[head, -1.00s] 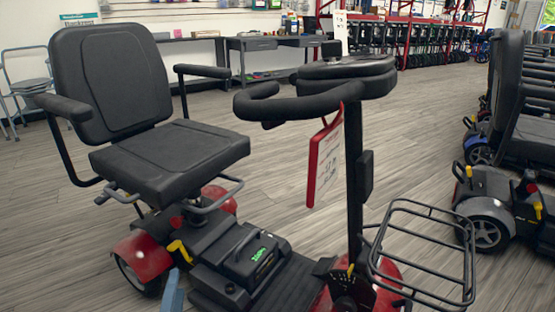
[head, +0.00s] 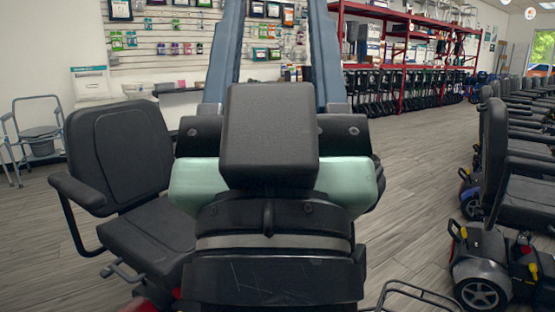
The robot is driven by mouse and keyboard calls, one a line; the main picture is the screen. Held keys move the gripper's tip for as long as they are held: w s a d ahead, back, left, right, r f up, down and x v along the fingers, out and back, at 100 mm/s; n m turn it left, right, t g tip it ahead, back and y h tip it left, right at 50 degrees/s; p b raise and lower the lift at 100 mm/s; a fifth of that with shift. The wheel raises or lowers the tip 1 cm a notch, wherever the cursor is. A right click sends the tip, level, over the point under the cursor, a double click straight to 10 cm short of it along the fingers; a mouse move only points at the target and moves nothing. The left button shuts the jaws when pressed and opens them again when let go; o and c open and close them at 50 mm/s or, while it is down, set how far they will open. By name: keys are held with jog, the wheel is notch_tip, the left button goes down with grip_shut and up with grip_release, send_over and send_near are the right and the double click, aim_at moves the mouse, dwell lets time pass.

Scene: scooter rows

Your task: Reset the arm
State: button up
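My gripper (head: 277,15) is raised in the middle of the head view, close to the camera. Its two blue-grey fingers stand apart and run up past the top edge of the picture. Their tips are cut off. The wall display shows through the gap, and nothing is seen held between the fingers. The black and mint-green body of my arm end fills the centre and hides much of the scooter behind it.
A red scooter's black seat (head: 120,160) stands at the left; part of its wire basket (head: 415,296) shows at the bottom. Parked scooters (head: 485,265) line the right. A folding commode chair (head: 38,140) is at far left. Grey floor (head: 415,170) is open between the centre and right row.

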notch_tip(320, 180, up, 39)
jog(key=p, duration=3.7)
jog(key=shift+s, duration=0.45)
jog(key=shift+r, duration=0.1)
jog(key=shift+c, duration=0.2)
jog(key=shift+w, duration=0.1)
